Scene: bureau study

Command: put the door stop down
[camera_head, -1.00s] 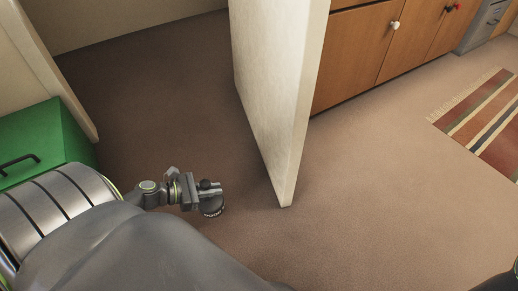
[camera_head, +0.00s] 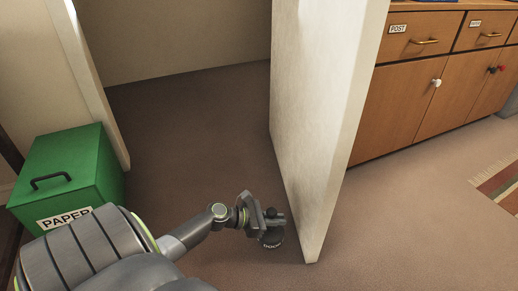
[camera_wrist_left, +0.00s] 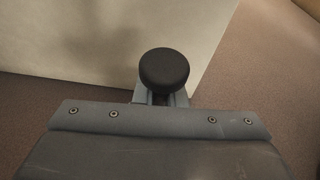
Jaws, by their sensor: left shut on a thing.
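The door stop (camera_head: 272,239) is a dark round disc with white lettering on its side and a black knob on top. My left gripper (camera_head: 272,220) is shut on it, just left of the open door's (camera_head: 318,130) lower free end. In the left wrist view the black knob (camera_wrist_left: 164,69) shows between the fingertips (camera_wrist_left: 161,96), with the pale door (camera_wrist_left: 110,40) behind it; the disc below is hidden there. I cannot tell whether the disc touches the carpet. My right gripper is not in view.
A green box marked PAPER (camera_head: 70,175) stands at left beside the door frame (camera_head: 97,85). A wooden cabinet (camera_head: 405,110) runs behind the door at right. A striped rug (camera_head: 500,190) lies at far right. Brown carpet (camera_head: 400,240) is clear right of the door.

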